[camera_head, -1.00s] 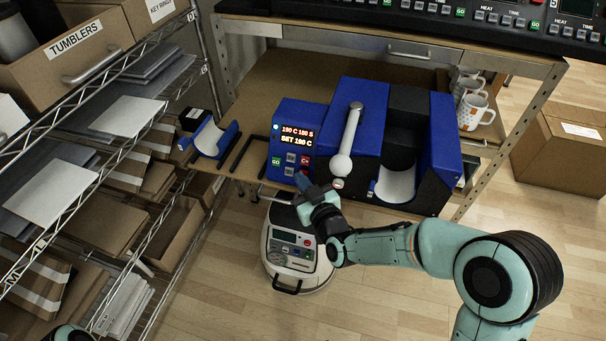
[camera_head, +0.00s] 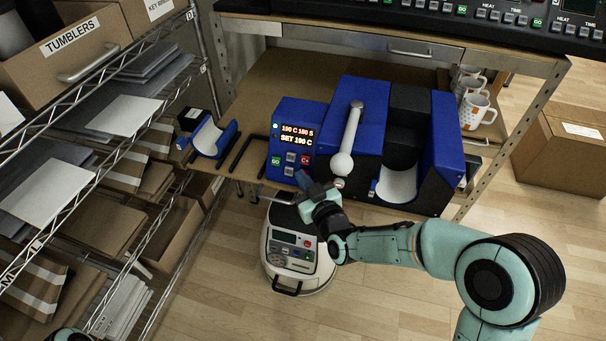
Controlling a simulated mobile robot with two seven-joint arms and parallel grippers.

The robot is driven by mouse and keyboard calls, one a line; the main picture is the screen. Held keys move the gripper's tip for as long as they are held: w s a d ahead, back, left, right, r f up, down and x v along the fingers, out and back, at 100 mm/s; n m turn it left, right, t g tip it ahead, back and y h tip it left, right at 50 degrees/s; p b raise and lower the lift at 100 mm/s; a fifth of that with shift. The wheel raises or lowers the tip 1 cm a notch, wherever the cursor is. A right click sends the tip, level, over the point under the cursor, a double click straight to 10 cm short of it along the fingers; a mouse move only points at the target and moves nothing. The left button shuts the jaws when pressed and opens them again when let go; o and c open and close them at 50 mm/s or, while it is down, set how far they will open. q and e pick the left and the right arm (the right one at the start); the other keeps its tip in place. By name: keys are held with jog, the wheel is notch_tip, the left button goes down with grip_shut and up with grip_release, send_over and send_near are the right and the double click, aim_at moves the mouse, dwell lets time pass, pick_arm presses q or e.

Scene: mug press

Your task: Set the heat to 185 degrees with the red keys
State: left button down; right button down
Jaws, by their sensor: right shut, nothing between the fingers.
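The blue mug press (camera_head: 345,115) stands on the workbench. Its control box has a lit display (camera_head: 296,136) that reads 190 C 180 S, with SET 190 C below. Under the display are a green GO key (camera_head: 276,161), grey keys (camera_head: 290,158) and a red C+ key (camera_head: 306,160). The area just below the red C+ key is hidden by my right gripper (camera_head: 301,178). That gripper is shut and empty, its tips close to the lower right of the key panel; I cannot tell whether they touch it. My left gripper is not in view.
The press's white-knobbed lever (camera_head: 346,140) rises just right of the panel. An open blue cradle (camera_head: 211,138) lies left of it. Mugs (camera_head: 474,112) stand at the right. A wheeled machine (camera_head: 298,252) stands on the floor below, and a wire shelf fills the left.

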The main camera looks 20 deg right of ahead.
jog(key=shift+w+d+f, duration=0.15)
jog(key=shift+w, duration=0.05)
jog(key=shift+s, duration=0.1)
dwell(0.4)
jog(key=shift+s+a+r, duration=0.45)
jog(key=shift+s+r, duration=0.05)
jog(key=shift+s, duration=0.05)
jog(key=s+a+r+p, duration=0.2)
jog(key=s, duration=0.1)
jog(key=shift+s+a+r, duration=0.2)
jog(key=shift+s+r, duration=0.05)
jog(key=shift+s, duration=0.05)
dwell(0.3)
jog(key=shift+f, duration=0.1)
dwell(0.6)
